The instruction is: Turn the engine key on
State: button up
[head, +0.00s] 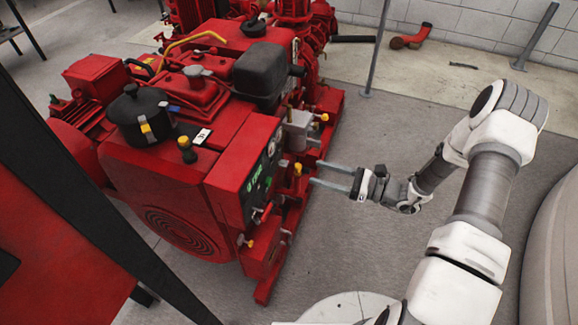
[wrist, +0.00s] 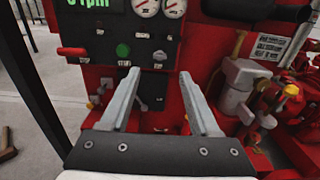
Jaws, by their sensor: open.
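The red engine (head: 215,100) carries a dark control panel (head: 262,180) on its near right side. In the wrist view the panel (wrist: 105,25) shows two white gauges, a green button (wrist: 122,50), a red control at the left and small switches. A small pale control (wrist: 159,55) sits on the panel just above the gap between my fingertips; I cannot tell if it is the engine key. My gripper (head: 317,172) is open and empty, its fingers pointing at the panel from the right. In the wrist view my gripper (wrist: 158,72) partly covers the panel's lower part.
Yellow-handled valves (wrist: 290,91) and a grey-white canister (wrist: 242,82) stand right of the panel. A black pot-like part (head: 140,112) sits on the engine. Bare concrete floor (head: 335,240) lies beside the engine. A thin post (head: 378,50) stands behind.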

aim_at(284, 163)
jog(key=b+x, duration=0.2)
jog(key=x, duration=0.7)
jog(key=shift+a, duration=0.3)
jog(key=shift+w, duration=0.1)
jog(key=shift+c, duration=0.3)
grip_shut()
